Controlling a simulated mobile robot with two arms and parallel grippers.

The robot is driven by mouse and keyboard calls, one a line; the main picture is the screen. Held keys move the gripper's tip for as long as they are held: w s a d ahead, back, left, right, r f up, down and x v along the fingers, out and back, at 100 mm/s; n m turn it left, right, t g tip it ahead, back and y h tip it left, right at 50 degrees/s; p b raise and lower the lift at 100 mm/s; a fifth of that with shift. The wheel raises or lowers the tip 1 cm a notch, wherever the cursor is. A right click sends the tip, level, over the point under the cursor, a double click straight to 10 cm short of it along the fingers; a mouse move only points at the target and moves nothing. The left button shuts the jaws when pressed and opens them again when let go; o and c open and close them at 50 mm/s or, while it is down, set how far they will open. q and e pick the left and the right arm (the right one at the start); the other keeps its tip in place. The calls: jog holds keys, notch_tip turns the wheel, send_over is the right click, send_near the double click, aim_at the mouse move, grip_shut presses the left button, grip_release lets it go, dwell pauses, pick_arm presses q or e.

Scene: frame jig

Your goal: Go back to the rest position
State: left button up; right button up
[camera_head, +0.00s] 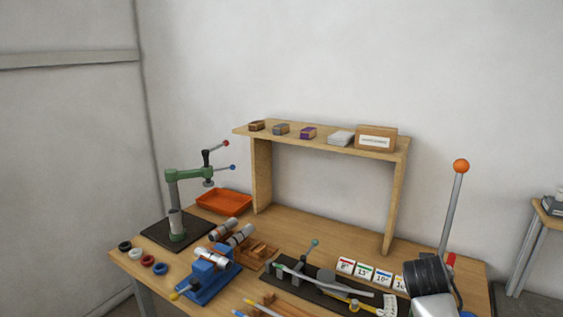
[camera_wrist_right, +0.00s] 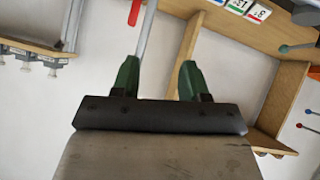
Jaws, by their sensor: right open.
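My right gripper (camera_wrist_right: 158,80) shows in the right wrist view with its two green fingers apart and nothing between them. A grey lever rod passes behind the fingers there, and I cannot tell how far off it is. In the head view a dark part of my right arm (camera_head: 430,280) shows at the lower right, over the right end of the bench, and its fingers cannot be made out. My left gripper is in neither view.
The wooden bench (camera_head: 318,236) carries a shelf (camera_head: 376,144) with small boxes, a green press (camera_head: 190,175), an orange tray (camera_head: 224,202), a blue vise (camera_head: 207,275) and a black bending jig (camera_head: 300,281). A tall lever (camera_head: 453,212) with an orange ball stands beside my right arm.

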jog(key=s+a+f+n+g+y, duration=0.1)
jog(key=s+a+f+n, duration=0.15)
jog(key=s+f, duration=0.4)
jog(key=s+a+f+n+g+y, duration=0.1)
jog(key=s+a+f+y, duration=0.1)
jog(key=s+a+f, duration=0.35)
jog(key=s+a+f+n+g+y, duration=0.1)
jog(key=s+a+f+g+y, duration=0.15)
jog(key=s, duration=0.95)
jog(key=s+a+f+n+g+y, duration=0.1)
jog(key=s+a+f+n, duration=0.15)
jog(key=s, duration=0.95)
notch_tip(320, 180, down, 26)
jog(key=b, duration=0.2)
jog(key=s+d+f+g+b, duration=0.1)
jog(key=s+d+f+g, duration=0.1)
jog(key=s+f, duration=1.5)
jog(key=shift+d+f, duration=0.3)
jog(key=shift+f, duration=0.4)
jog(key=shift+a, duration=0.1)
jog(key=shift+c, duration=0.5)
